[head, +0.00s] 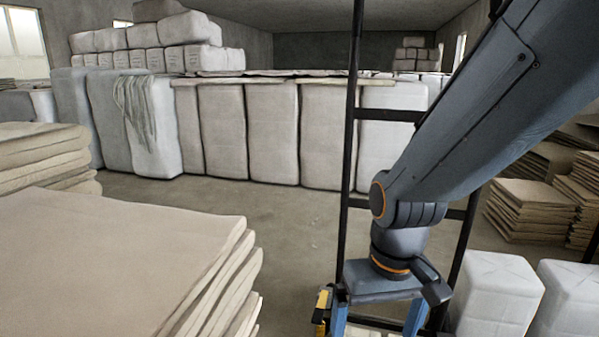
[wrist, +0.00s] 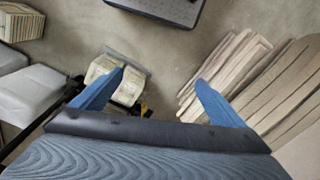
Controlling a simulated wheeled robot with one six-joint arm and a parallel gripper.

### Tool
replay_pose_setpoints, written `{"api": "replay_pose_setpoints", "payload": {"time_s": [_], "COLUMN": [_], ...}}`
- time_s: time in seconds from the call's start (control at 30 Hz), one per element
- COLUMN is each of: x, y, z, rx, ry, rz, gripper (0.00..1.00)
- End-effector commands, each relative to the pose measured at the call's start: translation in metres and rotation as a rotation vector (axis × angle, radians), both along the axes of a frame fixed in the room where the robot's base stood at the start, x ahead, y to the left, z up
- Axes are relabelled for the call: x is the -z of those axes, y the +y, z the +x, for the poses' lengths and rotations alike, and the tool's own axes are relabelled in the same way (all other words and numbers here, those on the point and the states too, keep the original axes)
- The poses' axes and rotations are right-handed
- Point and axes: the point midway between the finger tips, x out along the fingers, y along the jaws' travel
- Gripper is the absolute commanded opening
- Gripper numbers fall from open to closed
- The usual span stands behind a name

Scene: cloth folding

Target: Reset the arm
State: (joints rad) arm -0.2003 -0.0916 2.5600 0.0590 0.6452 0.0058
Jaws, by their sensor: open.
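My arm comes in from the upper right of the head view and bends down at an orange-ringed joint. My gripper (head: 375,318) hangs at the bottom of that view, its blue fingers cut off by the lower edge. In the wrist view my gripper (wrist: 160,85) shows two blue fingers spread wide apart.
A stack of folded beige cloth (head: 120,255) fills the lower left. White wrapped bales (head: 497,295) stand at the lower right. A black upright frame (head: 350,130) stands close by my arm. A row of tall bales (head: 270,130) lines the back; the floor (head: 240,205) between is clear.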

Motion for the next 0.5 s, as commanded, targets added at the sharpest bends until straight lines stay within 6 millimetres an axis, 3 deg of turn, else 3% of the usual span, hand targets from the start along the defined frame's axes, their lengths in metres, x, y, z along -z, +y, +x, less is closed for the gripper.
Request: {"api": "replay_pose_setpoints", "payload": {"time_s": [0.03, 0.2, 0.5], "x": [-0.018, -0.048, -0.079], "y": [-0.008, -0.034, -0.063], "z": [-0.004, -0.010, -0.019], "rx": [0.022, 0.080, 0.148], "ry": [0.004, 0.012, 0.023], "rz": [-0.004, -0.018, -0.033], "gripper": [0.94, 0.94, 0.94]}}
